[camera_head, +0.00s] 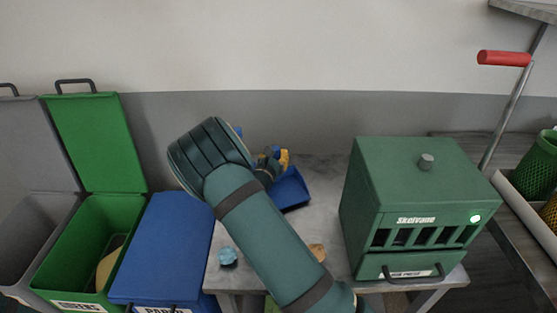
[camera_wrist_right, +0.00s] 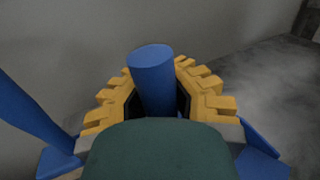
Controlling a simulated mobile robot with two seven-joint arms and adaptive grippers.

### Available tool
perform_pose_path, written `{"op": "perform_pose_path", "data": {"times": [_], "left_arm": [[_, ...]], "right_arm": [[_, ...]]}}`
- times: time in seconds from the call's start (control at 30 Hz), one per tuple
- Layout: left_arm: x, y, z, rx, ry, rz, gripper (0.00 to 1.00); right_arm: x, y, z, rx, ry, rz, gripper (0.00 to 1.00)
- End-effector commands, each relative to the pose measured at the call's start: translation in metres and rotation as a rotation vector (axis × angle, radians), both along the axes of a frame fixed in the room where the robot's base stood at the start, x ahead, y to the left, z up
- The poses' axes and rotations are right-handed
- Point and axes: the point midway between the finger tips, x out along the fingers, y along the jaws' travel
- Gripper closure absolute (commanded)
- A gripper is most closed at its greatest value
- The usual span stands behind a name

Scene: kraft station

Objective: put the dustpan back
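The blue dustpan (camera_head: 290,190) is at the back of the grey table, partly hidden behind my right arm. Its blue handle (camera_wrist_right: 153,75) stands up in the right wrist view. The yellow toothed fingers of my right gripper (camera_wrist_right: 160,100) lie on both sides of the handle, with their dark pads against it. In the head view this gripper (camera_head: 274,162) is small and mostly hidden by my arm. My left gripper is not in view.
A green Skelvane box (camera_head: 396,185) stands right on the table (camera_head: 330,220). A light blue lump (camera_head: 227,256) and a brown piece (camera_head: 317,252) lie near its front. Blue (camera_head: 170,235), green (camera_head: 85,240) and grey (camera_head: 30,230) bins stand left. Another blue bar (camera_wrist_right: 30,115) shows beside my gripper.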

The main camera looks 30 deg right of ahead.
Motion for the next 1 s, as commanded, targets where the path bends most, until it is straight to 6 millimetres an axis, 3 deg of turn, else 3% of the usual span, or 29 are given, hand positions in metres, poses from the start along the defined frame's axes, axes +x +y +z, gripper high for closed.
{"op": "perform_pose_path", "data": {"times": [0.1,0.43,0.47,0.53,0.57,1.0], "left_arm": [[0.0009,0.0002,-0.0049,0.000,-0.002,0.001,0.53],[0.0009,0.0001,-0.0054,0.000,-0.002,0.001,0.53],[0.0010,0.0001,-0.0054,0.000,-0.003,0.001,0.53],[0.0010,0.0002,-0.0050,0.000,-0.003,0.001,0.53],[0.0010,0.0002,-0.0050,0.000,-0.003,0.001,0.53],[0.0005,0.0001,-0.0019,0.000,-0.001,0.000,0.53]], "right_arm": [[0.0000,0.0002,-0.0133,0.000,-0.001,0.000,1.00],[0.0000,0.0002,-0.0149,0.000,-0.001,0.000,1.00],[0.0000,0.0002,-0.0154,0.000,-0.001,0.000,0.96],[0.0000,0.0002,-0.0147,0.000,-0.001,0.000,0.72],[0.0000,0.0002,-0.0147,0.000,-0.001,0.000,0.66],[-0.0041,0.0067,-0.0116,0.001,-0.001,0.001,0.66]]}}
